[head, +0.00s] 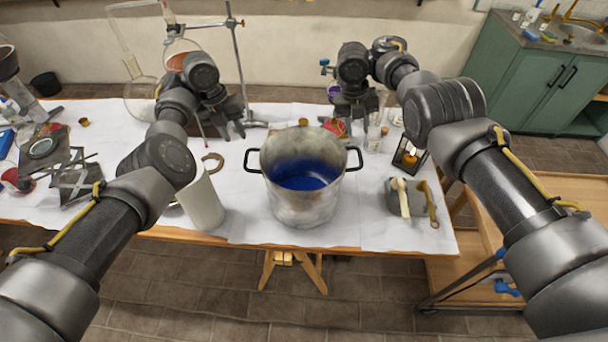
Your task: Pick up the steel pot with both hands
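The steel pot (305,207) stands upright on the white-covered table, near its front edge at the middle of the head view. It is open, blue inside, with a dark loop handle on its left side (252,160) and another on its right side (354,158). My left gripper (226,132) is behind and left of the pot, pointing down, apart from the left handle; its fingers look spread and empty. My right gripper (355,132) is behind the right handle, apart from the pot as far as I can tell; its fingers look spread with nothing held.
A white cylinder (202,203) stands left of the pot. A grey container (405,200) with utensils and a dark lantern (409,156) are at the right. Glassware and a metal stand (239,70) are behind. A wooden cart (540,190) is beside the table.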

